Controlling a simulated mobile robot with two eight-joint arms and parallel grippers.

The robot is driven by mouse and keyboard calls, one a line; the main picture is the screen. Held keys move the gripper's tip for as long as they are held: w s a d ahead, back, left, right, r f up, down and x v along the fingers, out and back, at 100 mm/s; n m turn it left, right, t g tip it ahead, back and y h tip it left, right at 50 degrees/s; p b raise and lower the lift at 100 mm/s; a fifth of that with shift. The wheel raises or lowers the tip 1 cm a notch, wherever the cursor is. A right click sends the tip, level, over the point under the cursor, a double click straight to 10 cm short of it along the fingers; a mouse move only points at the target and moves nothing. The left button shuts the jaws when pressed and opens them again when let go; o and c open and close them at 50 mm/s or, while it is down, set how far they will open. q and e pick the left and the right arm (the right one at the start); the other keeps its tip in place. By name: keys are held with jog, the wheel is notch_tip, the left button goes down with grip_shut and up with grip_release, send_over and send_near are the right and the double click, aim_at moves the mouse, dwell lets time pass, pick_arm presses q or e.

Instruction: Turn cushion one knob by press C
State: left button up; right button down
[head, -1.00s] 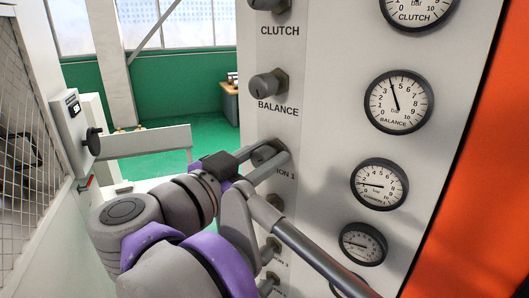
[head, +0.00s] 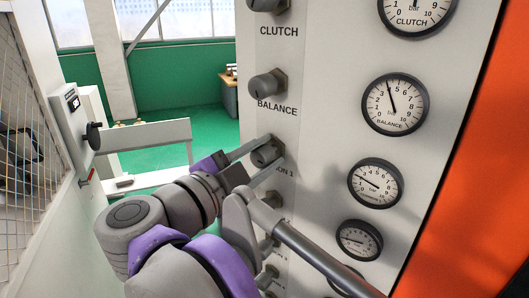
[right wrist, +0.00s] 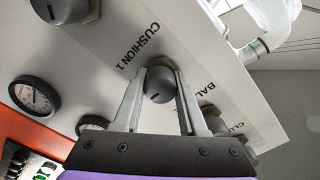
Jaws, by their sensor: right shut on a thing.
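The cushion 1 knob (head: 265,154) is a grey round knob on the pale panel, below the balance knob (head: 267,86). My right gripper (head: 266,152) is shut on it, one finger on each side; the knob (right wrist: 159,85) also shows between the two fingers in the right wrist view. The CUSHION 1 label is partly hidden by a finger in the head view and readable in the right wrist view. The cushion 1 gauge (head: 375,183) has its needle pointing up and left, at a low reading near 2 to 3. My left gripper is not in view.
The balance gauge (head: 394,104) and clutch gauge (head: 417,14) sit above the cushion 1 gauge. Another gauge (head: 358,240) and more knobs lie below, partly behind my arm. A wall box with a dark knob (head: 93,135) stands at the left.

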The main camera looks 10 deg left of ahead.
dwell(0.3)
jog(key=shift+c, duration=2.3)
grip_release()
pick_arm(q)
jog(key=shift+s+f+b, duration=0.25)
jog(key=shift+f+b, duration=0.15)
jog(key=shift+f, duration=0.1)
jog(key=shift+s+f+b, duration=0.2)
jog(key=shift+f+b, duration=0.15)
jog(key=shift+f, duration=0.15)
pick_arm(e)
jog(key=v, duration=1.1)
